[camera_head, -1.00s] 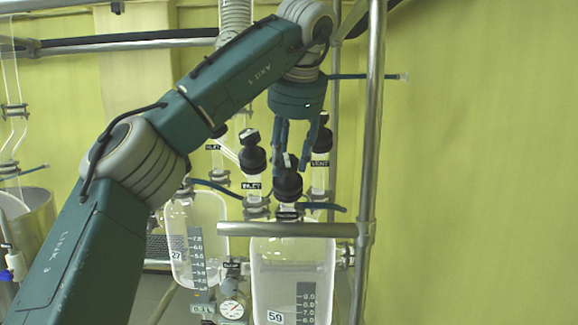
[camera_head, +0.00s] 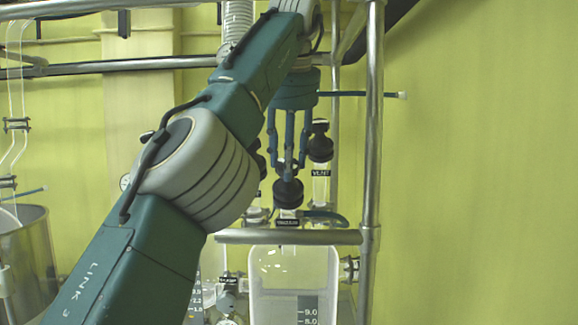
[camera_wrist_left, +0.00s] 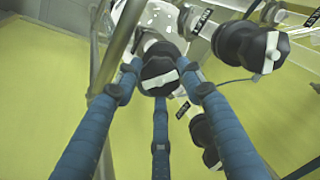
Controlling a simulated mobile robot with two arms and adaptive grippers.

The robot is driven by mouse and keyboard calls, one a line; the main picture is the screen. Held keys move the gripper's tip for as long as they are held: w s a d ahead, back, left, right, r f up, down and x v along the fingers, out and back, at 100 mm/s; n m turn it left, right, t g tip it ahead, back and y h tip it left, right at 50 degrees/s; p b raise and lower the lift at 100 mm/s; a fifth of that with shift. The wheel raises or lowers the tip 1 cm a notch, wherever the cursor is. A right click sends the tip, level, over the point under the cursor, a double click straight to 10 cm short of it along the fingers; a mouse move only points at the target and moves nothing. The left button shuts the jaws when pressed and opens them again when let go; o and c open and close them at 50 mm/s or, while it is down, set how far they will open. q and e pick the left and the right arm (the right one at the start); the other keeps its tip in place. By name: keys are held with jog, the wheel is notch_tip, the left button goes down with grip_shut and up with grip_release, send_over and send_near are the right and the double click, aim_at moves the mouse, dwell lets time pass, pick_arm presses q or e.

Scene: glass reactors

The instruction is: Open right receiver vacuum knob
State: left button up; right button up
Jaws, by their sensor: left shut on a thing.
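The right receiver (camera_head: 293,270) is a clear glass vessel with a printed scale. Above its top stands the black vacuum knob (camera_head: 288,194), over a label that appears to read VACUUM (camera_head: 288,222). My left gripper (camera_head: 288,172) comes down from above with its blue fingers around the knob, shut on it. In the left wrist view the knob (camera_wrist_left: 158,75) has a white bar on its face and sits between the three fingertips (camera_wrist_left: 160,88). The knob's turn angle is hard to judge. My right gripper is not in view.
The black vent knob (camera_head: 320,147) stands close right of the fingers. Another black knob (camera_wrist_left: 250,46) shows in the wrist view. A horizontal metal rail (camera_head: 290,237) crosses before the receiver, and a vertical pole (camera_head: 373,150) stands right. Right of the pole is open space before a wall.

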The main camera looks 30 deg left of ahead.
pick_arm(q)
jog(key=shift+r+n, duration=0.25)
jog(key=shift+n, duration=0.05)
jog(key=shift+f, duration=0.3)
jog(key=o, duration=1.1)
jog(key=shift+s+a, duration=0.1)
jog(key=shift+a, duration=0.05)
